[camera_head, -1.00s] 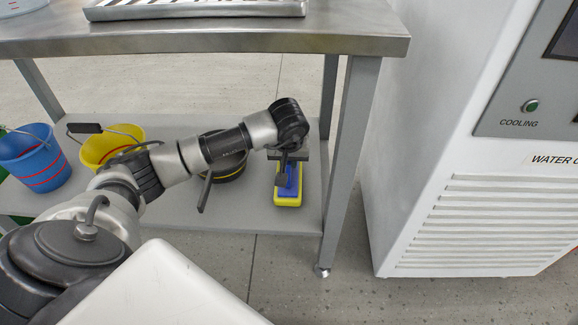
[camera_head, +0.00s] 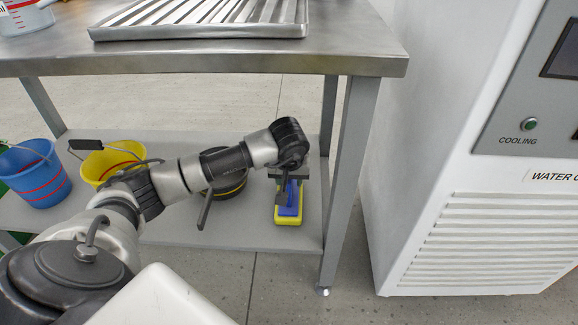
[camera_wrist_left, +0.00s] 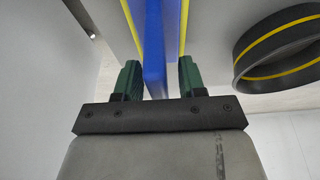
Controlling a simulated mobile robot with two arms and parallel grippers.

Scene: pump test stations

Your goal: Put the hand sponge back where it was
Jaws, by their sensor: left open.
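The hand sponge (camera_head: 290,221), a yellow block with a blue upper part, lies on the lower shelf of the steel table, near the shelf's right end. My left gripper (camera_head: 288,184) is over it and partly hides it. In the left wrist view, the open green fingers (camera_wrist_left: 156,78) stand on either side of the blue part of the sponge (camera_wrist_left: 154,40), with gaps visible beside it. My right gripper is out of view.
A black round item with a yellow band (camera_head: 232,184) sits left of the sponge, also in the left wrist view (camera_wrist_left: 278,50). A yellow bucket (camera_head: 108,163) and a blue bucket (camera_head: 36,178) stand further left. A table leg (camera_head: 350,170) and white cooling cabinet (camera_head: 455,215) are to the right.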

